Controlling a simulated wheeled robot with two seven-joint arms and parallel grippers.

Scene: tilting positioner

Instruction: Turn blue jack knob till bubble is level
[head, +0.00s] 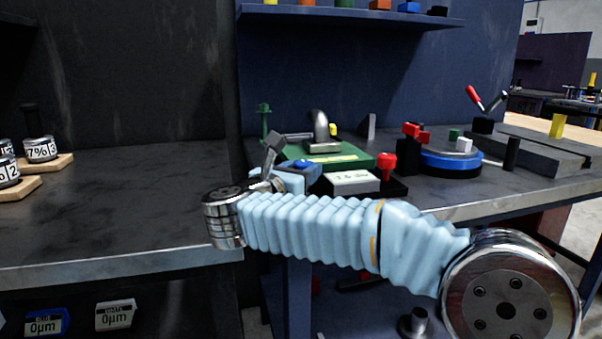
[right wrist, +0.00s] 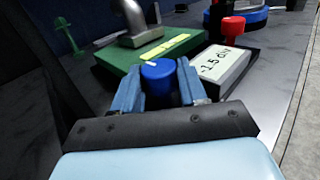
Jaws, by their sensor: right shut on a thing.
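The blue jack knob (right wrist: 158,74) stands at the near corner of the green plate in the right wrist view, with a pale mark on top. My right gripper (right wrist: 159,84) is shut on it, one blue finger on each side. In the head view the knob (head: 309,164) shows just beyond my right gripper (head: 296,175). The green plate (right wrist: 120,62) carries a yellow strip (right wrist: 165,48); I cannot make out a bubble. A white readout box (right wrist: 226,65) beside it seems to read -1.5 div. My left gripper is out of view.
A red knob (head: 386,161) stands right of the plate. A grey curved fixture (head: 321,130) rises from the plate. A blue round base (head: 450,162) with red clamps is farther right. The left bench (head: 120,215) is mostly clear, with weights on wooden blocks at its far left.

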